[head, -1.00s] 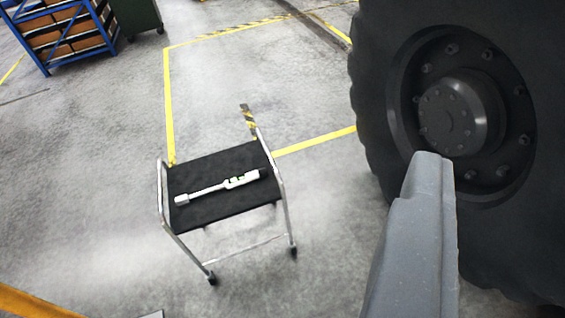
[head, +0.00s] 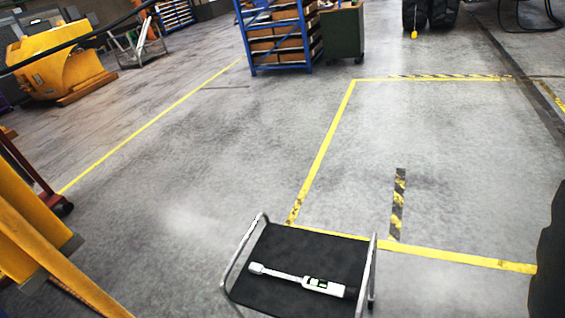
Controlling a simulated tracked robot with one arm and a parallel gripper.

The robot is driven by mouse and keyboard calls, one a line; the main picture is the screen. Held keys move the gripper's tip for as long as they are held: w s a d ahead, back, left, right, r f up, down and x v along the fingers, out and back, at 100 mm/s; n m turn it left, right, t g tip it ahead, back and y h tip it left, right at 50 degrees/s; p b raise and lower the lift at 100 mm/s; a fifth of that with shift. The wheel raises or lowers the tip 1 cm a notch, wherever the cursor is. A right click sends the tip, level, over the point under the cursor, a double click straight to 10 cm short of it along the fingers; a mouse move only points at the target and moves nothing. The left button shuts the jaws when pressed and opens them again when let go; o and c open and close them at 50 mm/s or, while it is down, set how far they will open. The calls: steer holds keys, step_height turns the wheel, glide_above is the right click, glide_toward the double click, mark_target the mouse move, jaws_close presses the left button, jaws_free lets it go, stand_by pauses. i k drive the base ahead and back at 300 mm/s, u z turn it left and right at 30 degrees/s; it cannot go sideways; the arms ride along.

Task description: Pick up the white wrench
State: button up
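The white wrench (head: 297,279) lies flat on the black top of a small cart (head: 283,246) with metal side rails, at the bottom middle of the head view. Its narrower head end points left and its thicker handle, with green and dark marks and a black end, points right. The cart's lower part is cut off by the bottom edge of the picture. My gripper is not in the head view.
A large black tyre (head: 549,262) stands at the right edge. Yellow machine parts (head: 40,235) stand at the lower left. A blue rack with boxes (head: 279,42) and a green cabinet (head: 342,33) stand at the back. Marked grey floor beyond the cart is clear.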

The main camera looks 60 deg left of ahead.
mark_target(319, 285)
steer(key=u, duration=0.45)
steer(key=i, duration=0.8)
steer(key=u, duration=0.6)
steer(key=k, duration=0.8)
steer(key=u, duration=0.2)
steer(key=i, duration=0.8)
steer(key=z, duration=0.1)
